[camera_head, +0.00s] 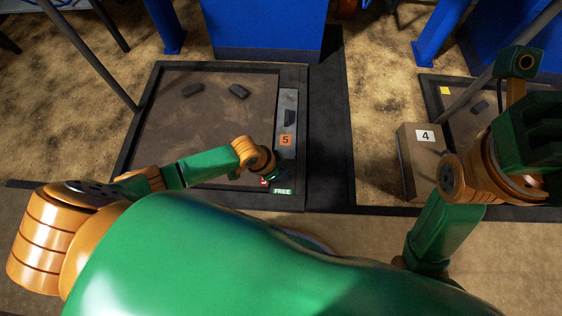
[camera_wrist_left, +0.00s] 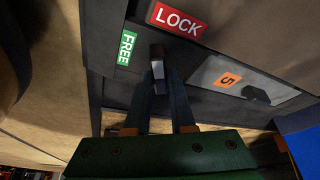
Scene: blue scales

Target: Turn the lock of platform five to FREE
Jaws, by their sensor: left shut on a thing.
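The lock lever (camera_wrist_left: 158,68) of platform five is a small dark handle in the left wrist view. It sits by the green FREE label (camera_wrist_left: 127,47) and below the red LOCK label (camera_wrist_left: 177,19); I cannot tell which label it points at. My left gripper (camera_wrist_left: 160,82) is shut on the lever. In the head view my left gripper (camera_head: 270,173) is at the platform's near right corner, just above the FREE label (camera_head: 282,191), and hides the lever. The orange 5 plate (camera_head: 286,140) is on the grey strip. My right gripper (camera_head: 535,130) is at the right edge, its fingers unclear.
Blue scale bodies (camera_head: 265,25) stand behind. A slanted metal pole (camera_head: 90,50) crosses at left.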

